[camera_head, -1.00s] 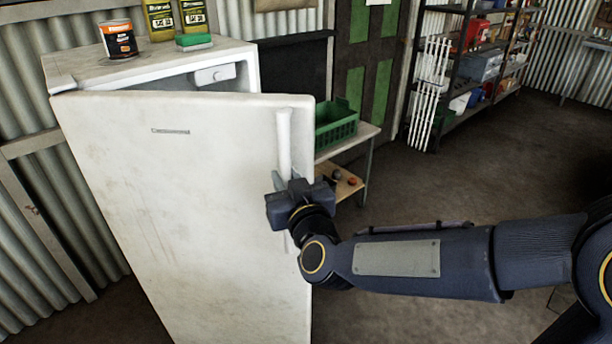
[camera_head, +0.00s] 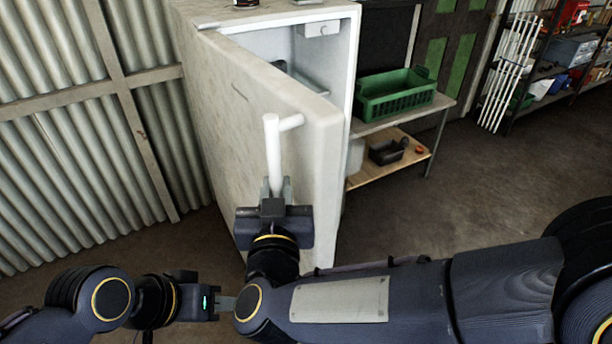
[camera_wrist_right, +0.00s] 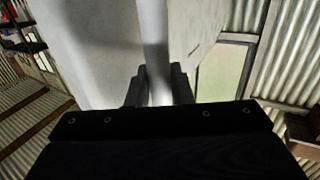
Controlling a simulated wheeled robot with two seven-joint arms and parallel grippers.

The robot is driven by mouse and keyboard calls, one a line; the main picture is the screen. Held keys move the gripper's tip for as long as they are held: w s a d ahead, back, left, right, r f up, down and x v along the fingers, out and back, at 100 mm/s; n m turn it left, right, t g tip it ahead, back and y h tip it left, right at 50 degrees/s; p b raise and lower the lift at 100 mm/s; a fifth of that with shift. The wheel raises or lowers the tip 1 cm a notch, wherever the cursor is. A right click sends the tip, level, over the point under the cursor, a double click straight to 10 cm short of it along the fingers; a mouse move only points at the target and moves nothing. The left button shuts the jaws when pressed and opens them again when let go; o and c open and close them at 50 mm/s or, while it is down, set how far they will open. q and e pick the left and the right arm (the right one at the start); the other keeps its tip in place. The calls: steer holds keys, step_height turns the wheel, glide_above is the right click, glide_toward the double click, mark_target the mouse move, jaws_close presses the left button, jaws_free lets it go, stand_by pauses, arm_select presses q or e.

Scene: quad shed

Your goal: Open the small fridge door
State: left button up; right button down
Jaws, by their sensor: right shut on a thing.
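The small fridge (camera_head: 205,75) is white and stands against the corrugated wall. Its door (camera_head: 290,95) is ajar, swung out towards me, and part of the lit interior (camera_head: 270,45) shows behind it. The door handle (camera_head: 272,150) is a white vertical bar near the door's free edge. My right gripper (camera_head: 275,188) is shut on the handle's lower part. In the right wrist view the handle (camera_wrist_right: 155,50) runs between the two fingers (camera_wrist_right: 159,85). My left gripper (camera_head: 228,304) is low at the left, apart from the door; its fingers are partly hidden behind my right arm.
A green crate (camera_head: 395,95) sits on a low shelf table (camera_head: 440,108) right of the fridge. Metal shelving (camera_head: 560,75) stands further back at the right. The floor (camera_head: 475,180) between is clear. The corrugated wall (camera_head: 60,150) is at the left.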

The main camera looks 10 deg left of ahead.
steer(key=shift+s+a+r+h, duration=0.1)
steer(key=shift+s+a+h, duration=0.2)
steer(key=shift+a, duration=0.15)
steer(key=c, duration=1.3)
jaws_free()
steer(key=shift+w, duration=0.15)
steer(key=shift+c, duration=0.2)
steer(key=b+v, duration=0.1)
steer(key=v, duration=0.7)
